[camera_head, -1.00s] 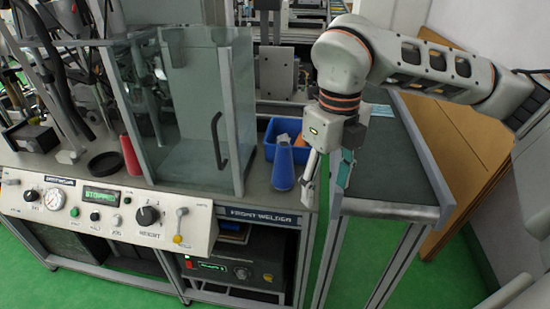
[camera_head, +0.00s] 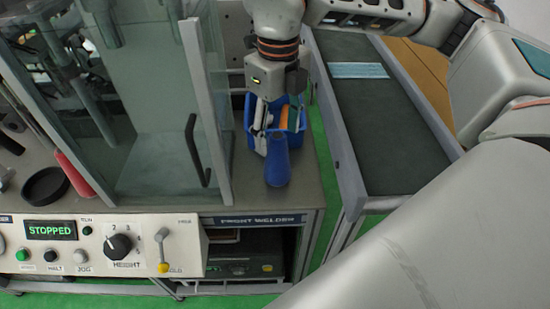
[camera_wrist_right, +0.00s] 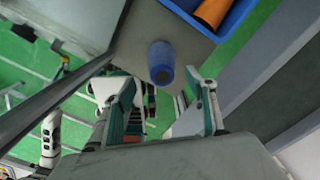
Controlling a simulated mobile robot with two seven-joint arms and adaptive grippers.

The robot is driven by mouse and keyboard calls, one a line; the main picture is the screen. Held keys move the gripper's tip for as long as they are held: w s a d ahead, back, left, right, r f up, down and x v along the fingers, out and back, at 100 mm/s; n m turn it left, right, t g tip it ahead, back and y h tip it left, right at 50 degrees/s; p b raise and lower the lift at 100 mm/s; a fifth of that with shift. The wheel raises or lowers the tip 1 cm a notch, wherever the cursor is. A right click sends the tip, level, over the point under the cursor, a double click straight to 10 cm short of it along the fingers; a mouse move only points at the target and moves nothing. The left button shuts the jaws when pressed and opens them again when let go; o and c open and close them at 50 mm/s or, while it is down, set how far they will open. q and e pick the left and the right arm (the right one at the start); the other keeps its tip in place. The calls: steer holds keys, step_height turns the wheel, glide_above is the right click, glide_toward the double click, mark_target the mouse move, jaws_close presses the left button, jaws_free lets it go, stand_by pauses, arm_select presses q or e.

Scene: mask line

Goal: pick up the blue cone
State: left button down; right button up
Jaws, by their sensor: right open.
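The blue cone (camera_head: 278,166) stands upright on the grey worktop, to the right of the glass guard's handle. In the right wrist view the cone (camera_wrist_right: 161,62) lies ahead of my open fingers, roughly centred between their tips and apart from them. My right gripper (camera_head: 273,118) hangs just behind and above the cone in the head view, over the front of the blue bin. The gripper also shows in the wrist view (camera_wrist_right: 160,88), with its jaws apart and nothing between them. My left gripper is not in view.
The blue bin (camera_head: 299,138) stands behind the cone with an orange item (camera_wrist_right: 212,12) in it. The glass guard (camera_head: 160,150) is close on the left. A dark conveyor (camera_head: 385,135) carrying a pale blue mask (camera_head: 358,71) is at the right. The worktop's front edge is near the cone.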

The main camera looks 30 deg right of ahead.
mark_target(278, 148)
steer(key=f, duration=0.5)
steer(key=shift+w+d+f, duration=0.15)
steer(key=shift+w+d, duration=0.05)
steer(key=shift+w, duration=0.1)
steer(key=c, duration=1.4)
